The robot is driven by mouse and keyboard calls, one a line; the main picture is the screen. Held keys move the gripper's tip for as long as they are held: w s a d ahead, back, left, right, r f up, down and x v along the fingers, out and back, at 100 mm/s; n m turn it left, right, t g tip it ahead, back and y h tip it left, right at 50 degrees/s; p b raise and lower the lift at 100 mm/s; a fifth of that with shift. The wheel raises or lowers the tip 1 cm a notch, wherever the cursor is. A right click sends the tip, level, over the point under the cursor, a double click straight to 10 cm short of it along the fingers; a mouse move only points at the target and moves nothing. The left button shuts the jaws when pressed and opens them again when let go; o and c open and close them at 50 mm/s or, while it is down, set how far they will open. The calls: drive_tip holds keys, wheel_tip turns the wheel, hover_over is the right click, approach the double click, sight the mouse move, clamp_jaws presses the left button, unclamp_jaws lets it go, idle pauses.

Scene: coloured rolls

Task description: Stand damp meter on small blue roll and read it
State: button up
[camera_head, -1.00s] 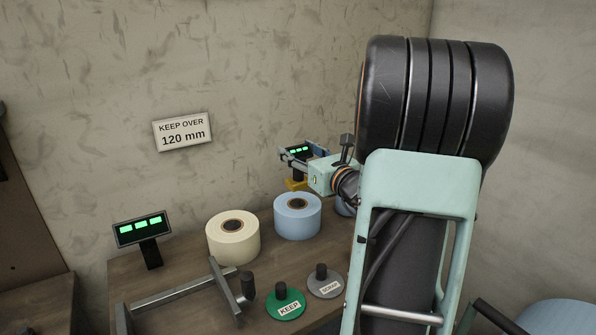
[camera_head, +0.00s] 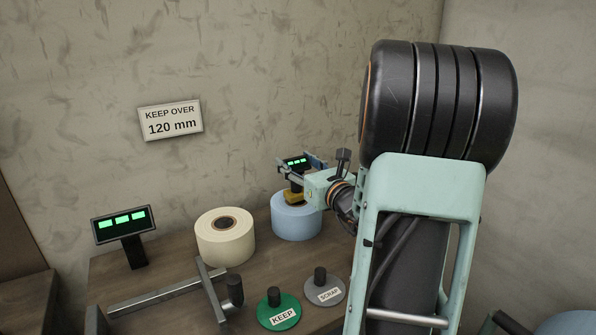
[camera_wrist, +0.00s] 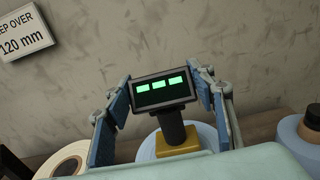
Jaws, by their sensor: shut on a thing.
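The damp meter (camera_head: 294,163) has a dark display with green blocks, a black post and a yellow base. My gripper (camera_head: 299,166) is shut on it, with a blue-padded finger on each side in the wrist view (camera_wrist: 164,112). The meter is upright, its yellow base (camera_wrist: 178,142) over the top of a blue roll (camera_head: 296,224). I cannot tell whether the base touches the roll. A second blue roll (camera_wrist: 302,142) shows at the right of the wrist view; my arm mostly hides it in the head view. The green blocks show no readable figure.
A cream roll (camera_head: 225,243) stands left of the blue roll. A second display on a stand (camera_head: 124,224) and a steel bar gauge (camera_head: 165,297) are at the left. A green KEEP disc (camera_head: 279,313) and a grey SCRAP disc (camera_head: 325,291) lie in front. A sign reads KEEP OVER 120 mm (camera_head: 170,120).

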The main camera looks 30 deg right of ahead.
drive_tip(key=shift+f, duration=0.3)
drive_tip(key=shift+f, duration=0.15)
drive_tip(key=o, duration=1.6)
drive_tip(key=shift+o, duration=0.2)
drive_tip(key=shift+r, duration=0.2)
drive_tip(key=s, duration=1.2)
drive_tip(key=shift+a+p, duration=0.3)
drive_tip(key=shift+a, duration=0.1)
drive_tip(key=shift+f, duration=0.1)
drive_tip(key=shift+n, duration=0.3)
